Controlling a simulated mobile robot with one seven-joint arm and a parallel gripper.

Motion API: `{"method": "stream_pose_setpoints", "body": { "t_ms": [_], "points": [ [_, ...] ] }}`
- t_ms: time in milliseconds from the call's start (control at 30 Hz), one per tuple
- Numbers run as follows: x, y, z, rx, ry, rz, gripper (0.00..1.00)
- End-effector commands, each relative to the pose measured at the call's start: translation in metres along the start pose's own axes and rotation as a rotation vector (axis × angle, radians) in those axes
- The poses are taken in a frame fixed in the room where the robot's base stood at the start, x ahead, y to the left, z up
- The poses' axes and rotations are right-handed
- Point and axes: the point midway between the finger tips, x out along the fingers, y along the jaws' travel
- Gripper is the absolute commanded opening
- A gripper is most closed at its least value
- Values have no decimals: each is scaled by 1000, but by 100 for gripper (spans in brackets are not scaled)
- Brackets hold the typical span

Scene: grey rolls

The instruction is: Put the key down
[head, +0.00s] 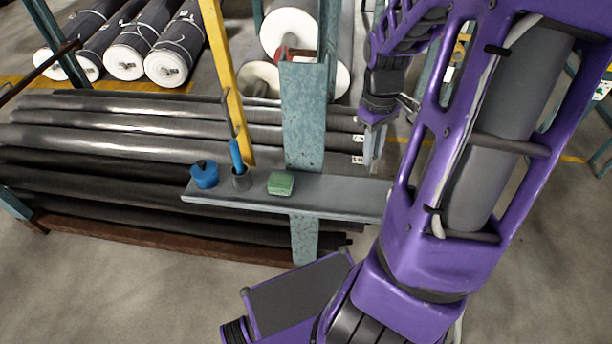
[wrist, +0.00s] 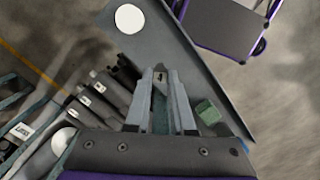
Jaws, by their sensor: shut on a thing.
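My gripper (head: 374,158) is above the right part of a narrow grey shelf (head: 335,190) in the head view. In the wrist view my gripper (wrist: 160,76) is shut on a small dark thing between its fingertips, which I take to be the key (wrist: 160,78). Most of the key is hidden by the fingers, and its shape is not clear. I cannot make it out in the head view. The fingertips look apart from the shelf.
A white disc (wrist: 130,18) lies on the shelf in the wrist view. A teal post (head: 303,120) rises behind the shelf.

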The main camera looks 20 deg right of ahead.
Motion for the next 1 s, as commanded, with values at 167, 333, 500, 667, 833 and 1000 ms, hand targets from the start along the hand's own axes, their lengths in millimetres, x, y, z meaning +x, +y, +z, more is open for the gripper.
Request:
{"method": "stream_pose_setpoints", "body": {
  "t_ms": [167, 333, 500, 667, 833, 1000],
  "points": [
    [15, 0, -1, -1, -2, -2, 0],
    [48, -1, -3, -2, -3, -3, 0],
    [63, 0, -5, -1, -1, 0, 0],
    [80, 0, -6, -3, -2, -2, 0],
    [101, 0, -7, -1, -1, -1, 0],
    [100, 0, -7, -1, 0, 1, 0]
  ]
}}
